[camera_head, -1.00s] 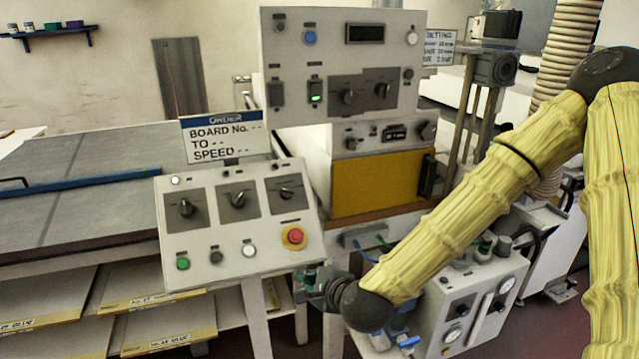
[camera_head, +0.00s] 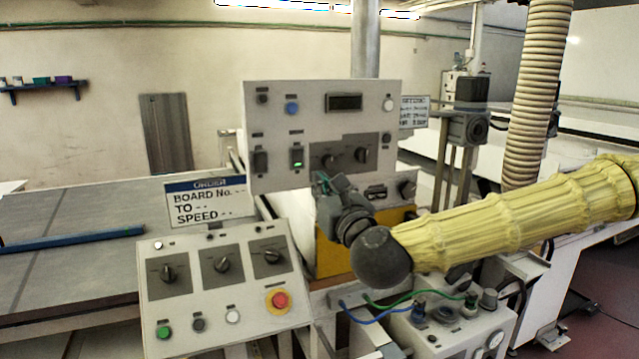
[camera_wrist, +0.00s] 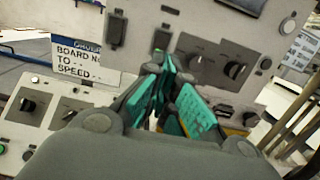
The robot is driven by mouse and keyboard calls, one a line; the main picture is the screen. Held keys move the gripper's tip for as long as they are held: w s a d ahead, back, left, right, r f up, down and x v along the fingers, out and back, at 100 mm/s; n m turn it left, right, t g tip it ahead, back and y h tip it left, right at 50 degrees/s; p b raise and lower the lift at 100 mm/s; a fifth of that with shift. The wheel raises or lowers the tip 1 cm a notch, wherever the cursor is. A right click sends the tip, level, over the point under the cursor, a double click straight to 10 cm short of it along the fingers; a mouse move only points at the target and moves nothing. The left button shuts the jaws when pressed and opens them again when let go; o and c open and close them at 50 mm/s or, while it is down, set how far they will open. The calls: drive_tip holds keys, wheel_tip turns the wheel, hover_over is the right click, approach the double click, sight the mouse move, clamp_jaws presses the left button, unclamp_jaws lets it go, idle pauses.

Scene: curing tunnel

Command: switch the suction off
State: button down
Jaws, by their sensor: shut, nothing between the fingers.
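My gripper (camera_head: 322,183) is shut and empty in front of the panel's lower edge, below and slightly right of the lit switch. In the wrist view, my gripper's teal fingertips (camera_wrist: 172,72) point up toward the lit switch (camera_wrist: 161,42), whose lower part is close to or behind them. Contact cannot be told.
Two dark rotary knobs (camera_head: 345,157) sit right of the lit switch. A sloped console (camera_head: 225,285) with knobs and a red button (camera_head: 279,300) stands lower left. A board sign (camera_head: 206,200) stands between them. Hoses and a white unit (camera_head: 465,330) are below right.

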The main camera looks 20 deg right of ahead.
sight(298, 157)
drive_tip(key=w+p, duration=0.1)
drive_tip(key=w, duration=0.2)
drive_tip(key=w+r+p, duration=0.1)
drive_tip(key=w, duration=0.3)
drive_tip(key=w+p, duration=0.2)
drive_tip(key=w, duration=0.1)
drive_tip(key=shift+w+a+r, duration=0.2)
drive_tip(key=shift+a+r, duration=0.05)
drive_tip(key=shift+w, duration=0.65)
drive_tip(key=shift+p, duration=0.4)
drive_tip(key=shift+w+d+r+g+p, duration=0.1)
drive_tip(key=shift+w+r+g+p, duration=0.1)
drive_tip(key=shift+r+g+p, duration=0.35)
drive_tip(key=shift+f+g+b, duration=0.25)
drive_tip(key=shift+b, duration=0.15)
drive_tip(key=shift+r, duration=0.35)
drive_tip(key=shift+b, duration=0.3)
